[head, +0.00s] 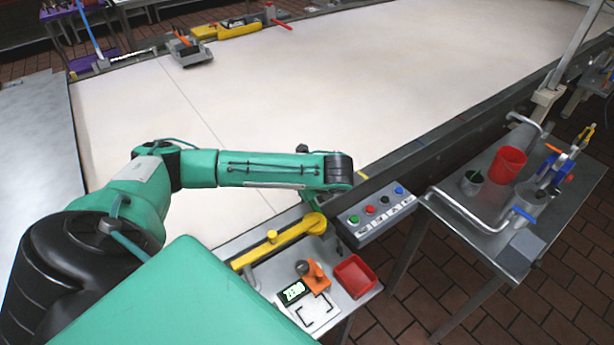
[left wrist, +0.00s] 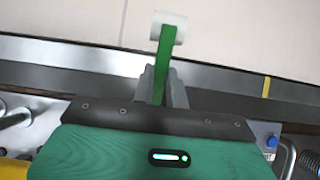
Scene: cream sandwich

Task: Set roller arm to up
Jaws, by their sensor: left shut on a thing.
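In the left wrist view, a green roller arm (left wrist: 161,62) with a white roller (left wrist: 169,19) at its far end extends out from between the grey fingers of my left gripper (left wrist: 164,88). The gripper is shut on the green arm. The white roller lies over the pale belt edge in that view. The part of the arm behind the fingers is hidden by my wrist. My right gripper is in neither view.
A wide pale belt (head: 330,75) fills the middle. A button box (head: 376,214) is right of my left wrist. A yellow bar (head: 272,238), orange-handled device (head: 314,276) and red tray (head: 355,275) sit below.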

